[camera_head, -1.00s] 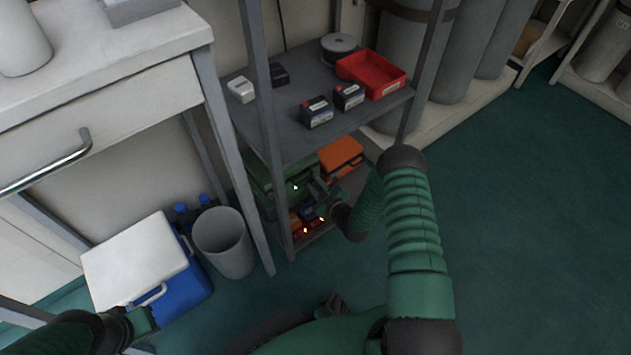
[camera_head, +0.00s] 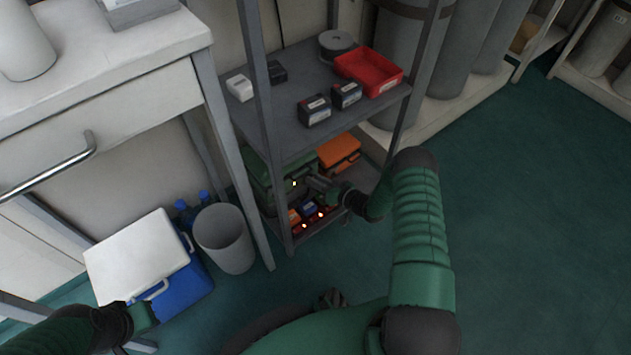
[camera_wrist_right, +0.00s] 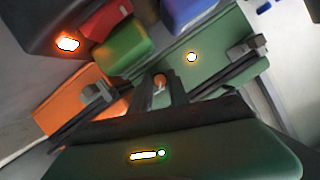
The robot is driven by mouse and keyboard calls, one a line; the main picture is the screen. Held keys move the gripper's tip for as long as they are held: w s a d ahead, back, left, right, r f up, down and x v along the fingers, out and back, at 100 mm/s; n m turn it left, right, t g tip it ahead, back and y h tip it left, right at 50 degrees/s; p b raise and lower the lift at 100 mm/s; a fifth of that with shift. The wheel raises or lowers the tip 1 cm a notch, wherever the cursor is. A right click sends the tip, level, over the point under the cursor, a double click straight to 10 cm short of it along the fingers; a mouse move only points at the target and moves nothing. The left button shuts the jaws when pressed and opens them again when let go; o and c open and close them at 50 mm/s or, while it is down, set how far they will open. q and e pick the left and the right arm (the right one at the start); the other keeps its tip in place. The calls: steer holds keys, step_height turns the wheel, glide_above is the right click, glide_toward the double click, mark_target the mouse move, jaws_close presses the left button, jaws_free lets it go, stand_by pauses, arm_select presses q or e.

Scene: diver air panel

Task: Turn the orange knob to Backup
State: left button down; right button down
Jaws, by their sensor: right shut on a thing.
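The small round orange knob (camera_wrist_right: 160,82) shows in the right wrist view between my right gripper's two grey fingertips (camera_wrist_right: 163,88). The fingers are closed on it and hide its sides. No position label is readable, so its setting cannot be told. In the head view my right gripper (camera_head: 316,183) reaches into the lower shelf, in front of a green case (camera_head: 262,172); the knob is too small to make out there. My left gripper (camera_head: 141,318) is at the lower left near the cooler, and its jaws are unclear.
The grey shelf (camera_head: 277,125) has upright posts and a red tray (camera_head: 368,72) on top. An orange case (camera_head: 339,154) and small lit items sit lower. A grey bin (camera_head: 224,240) and a blue-and-white cooler (camera_head: 140,255) stand left. The green floor at right is clear.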

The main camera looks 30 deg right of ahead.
steer(key=shift+s+d+f+m+y+b, duration=0.1)
steer(key=shift+f+m+y+b, duration=0.2)
steer(key=shift+m, duration=0.5)
steer(key=shift+r, duration=0.1)
steer(key=c, duration=1.5)
jaws_free()
steer(key=shift+r, duration=0.1)
